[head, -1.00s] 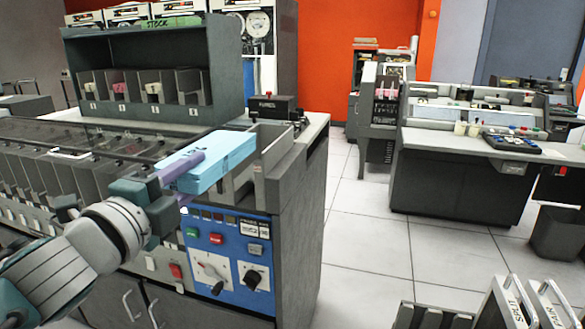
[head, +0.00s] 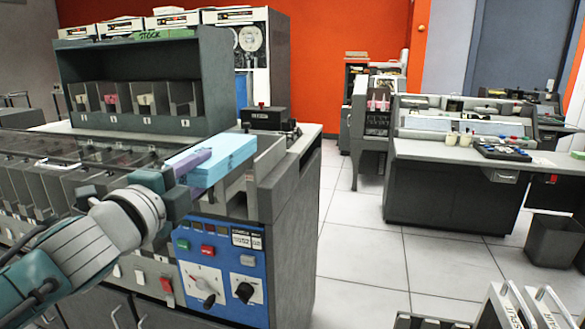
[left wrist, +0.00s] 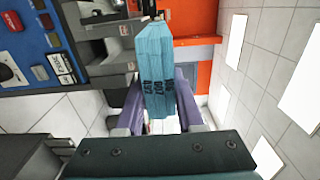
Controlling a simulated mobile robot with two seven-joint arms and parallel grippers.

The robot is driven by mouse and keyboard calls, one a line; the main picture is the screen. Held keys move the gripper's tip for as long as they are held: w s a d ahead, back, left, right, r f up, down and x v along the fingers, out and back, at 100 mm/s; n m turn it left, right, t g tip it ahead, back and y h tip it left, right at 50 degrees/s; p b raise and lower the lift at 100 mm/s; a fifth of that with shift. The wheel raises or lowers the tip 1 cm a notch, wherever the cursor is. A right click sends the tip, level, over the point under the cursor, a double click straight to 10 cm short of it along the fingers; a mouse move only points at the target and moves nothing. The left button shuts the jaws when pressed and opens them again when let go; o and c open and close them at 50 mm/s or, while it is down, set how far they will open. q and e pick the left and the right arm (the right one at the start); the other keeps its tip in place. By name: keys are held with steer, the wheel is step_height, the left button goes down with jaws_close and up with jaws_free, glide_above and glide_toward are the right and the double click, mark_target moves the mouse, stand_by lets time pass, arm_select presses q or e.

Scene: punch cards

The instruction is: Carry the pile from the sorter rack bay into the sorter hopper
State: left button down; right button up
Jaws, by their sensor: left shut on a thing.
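The pile is a light blue block of punch cards (head: 226,160), also seen in the left wrist view (left wrist: 156,68) with dark printing on its near face. My left gripper (head: 195,163) has purple fingers shut on it. The fingers also show on both sides of the pile in the left wrist view (left wrist: 158,100). The pile is held above the right end of the sorter, just left of the grey hopper walls (head: 285,182), and partly hides the hopper. Whether it touches anything there is unclear. My right gripper is out of view.
The sorter's blue control panel (head: 222,270) is below the pile. The sorter pockets (head: 50,185) run left. A rack (head: 145,85) with numbered bays stands behind, some holding cards. A black box (head: 264,118) sits behind the hopper. A desk console (head: 440,180) stands across open floor.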

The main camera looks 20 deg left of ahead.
arm_select(q)
steer(key=shift+w, duration=0.1)
steer(key=shift+w+a+b, duration=0.2)
steer(key=shift+w+b, duration=0.8)
steer(key=shift+w, duration=0.85)
steer(key=shift+w+a+r, duration=0.1)
steer(key=shift+w, duration=0.2)
steer(key=shift+w+a+b, duration=0.15)
steer(key=shift+w+b, duration=1.2)
steer(key=shift+w, duration=0.25)
steer(key=shift+w+a+b, duration=0.1)
steer(key=shift+w+b, duration=0.2)
steer(key=shift+w, duration=0.35)
